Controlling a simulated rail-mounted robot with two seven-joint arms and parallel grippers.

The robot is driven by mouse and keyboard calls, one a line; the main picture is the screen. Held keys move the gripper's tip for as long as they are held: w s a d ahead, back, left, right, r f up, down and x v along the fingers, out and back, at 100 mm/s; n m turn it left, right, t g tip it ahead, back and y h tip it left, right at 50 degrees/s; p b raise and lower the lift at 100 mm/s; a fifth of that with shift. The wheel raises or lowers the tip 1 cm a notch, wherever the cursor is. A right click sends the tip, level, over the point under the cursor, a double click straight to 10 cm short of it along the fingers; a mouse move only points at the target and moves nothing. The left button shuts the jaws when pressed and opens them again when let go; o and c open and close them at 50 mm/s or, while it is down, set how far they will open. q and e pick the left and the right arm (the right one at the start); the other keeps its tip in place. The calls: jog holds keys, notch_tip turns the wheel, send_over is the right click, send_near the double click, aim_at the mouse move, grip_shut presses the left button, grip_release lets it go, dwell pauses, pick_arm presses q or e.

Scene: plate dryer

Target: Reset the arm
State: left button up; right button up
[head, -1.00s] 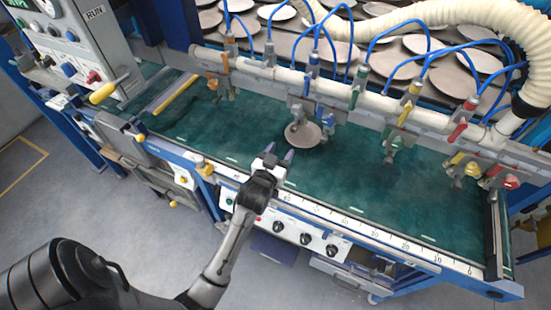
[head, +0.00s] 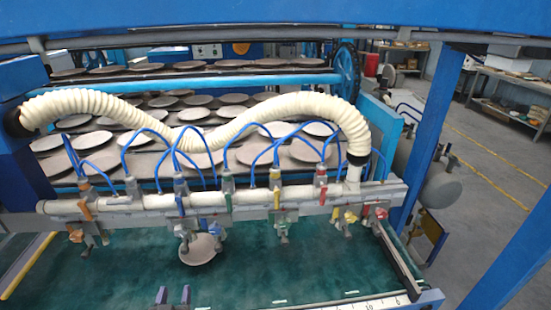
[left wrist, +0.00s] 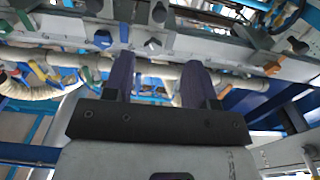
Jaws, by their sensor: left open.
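My left gripper (head: 173,296) shows only as two purple fingertips at the bottom edge of the head view. The fingertips are apart with nothing between them. In the left wrist view the two purple fingers (left wrist: 158,78) of the left gripper are also spread and empty, pointing toward the pipe and the underside of the machine. The rest of my left arm is out of the head view. My right gripper is in neither view.
A grey plate (head: 200,250) hangs or rests under the nozzle pipe (head: 150,203), above the green mat (head: 120,275). Several plates lie on racks (head: 110,165) behind. A ribbed white hose (head: 290,105) arches above. A blue post (head: 435,130) stands at right; floor beyond it is open.

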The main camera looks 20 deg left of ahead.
pick_arm(q)
notch_tip(320, 180, down, 6)
jog(key=s+d+g+h, duration=0.1)
jog(key=s+g+h, duration=0.1)
jog(key=g, duration=0.3)
jog(key=s+d+f+m+g+h, duration=0.1)
jog(key=s+d+m+g+h, duration=0.45)
jog(key=s+d, duration=0.8)
jog(key=s+f+g, duration=0.3)
jog(key=s+f, duration=0.2)
jog(key=s, duration=0.6)
notch_tip(320, 180, up, 32)
jog(key=p, duration=3.2)
jog(key=shift+w+a+r+m, duration=0.15)
jog(key=shift+w+a+m, duration=0.1)
jog(key=shift+a+m, duration=0.2)
jog(key=shift+t+y, duration=0.25)
